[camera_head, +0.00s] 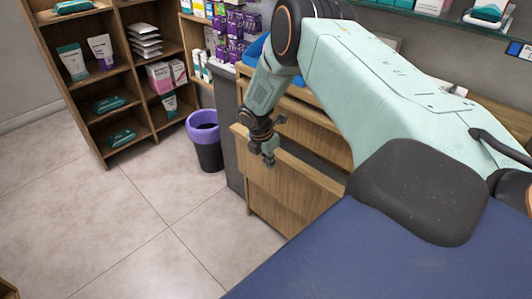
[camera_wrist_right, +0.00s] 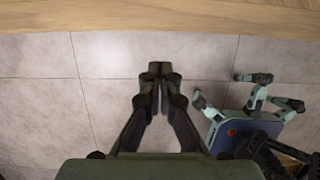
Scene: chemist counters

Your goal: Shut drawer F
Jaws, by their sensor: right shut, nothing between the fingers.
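A wooden drawer (camera_head: 288,194) in the counter stands pulled out, its front panel ahead of the unit. No letter is readable, so I cannot confirm that it is drawer F. My right gripper (camera_head: 269,158) points down, shut and empty, in front of the drawer's upper edge in the head view. I cannot tell whether it touches the panel. In the right wrist view the shut fingers (camera_wrist_right: 160,70) hang over the floor, with a wooden edge (camera_wrist_right: 160,18) across the top, apart from them in the picture. My left gripper is not in view.
A dark bin with a purple rim (camera_head: 203,120) stands on the floor left of the drawer unit. A wooden shelf (camera_head: 106,62) with packets stands behind it. Purple boxes (camera_head: 237,27) sit on shelving by the counter. The tiled floor (camera_head: 120,220) at the left is clear.

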